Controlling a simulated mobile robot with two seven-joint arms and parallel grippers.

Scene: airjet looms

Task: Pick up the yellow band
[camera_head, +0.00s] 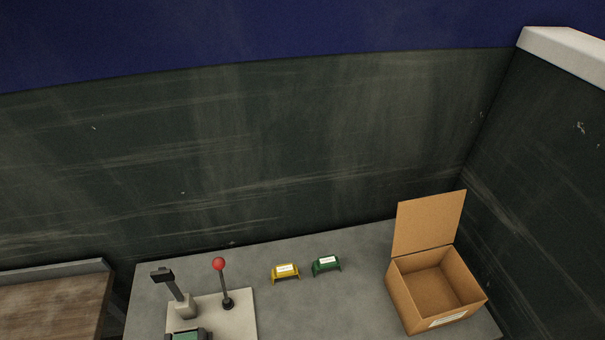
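The yellow band (285,271) is a small arched piece with a white label on top. It stands on the grey table (340,306), near the middle of its back part. A green band (326,265) of like shape, also with a white label, stands just to its right, apart from it. Neither of my grippers is in the head view. Nothing covers the yellow band.
An open, empty cardboard box (434,287) stands on the table's right, its flap raised. A light plate with a red-knobbed lever (223,284) and a dark-headed post (174,290) is at left. A wooden surface (52,308) lies far left. Dark walls stand behind.

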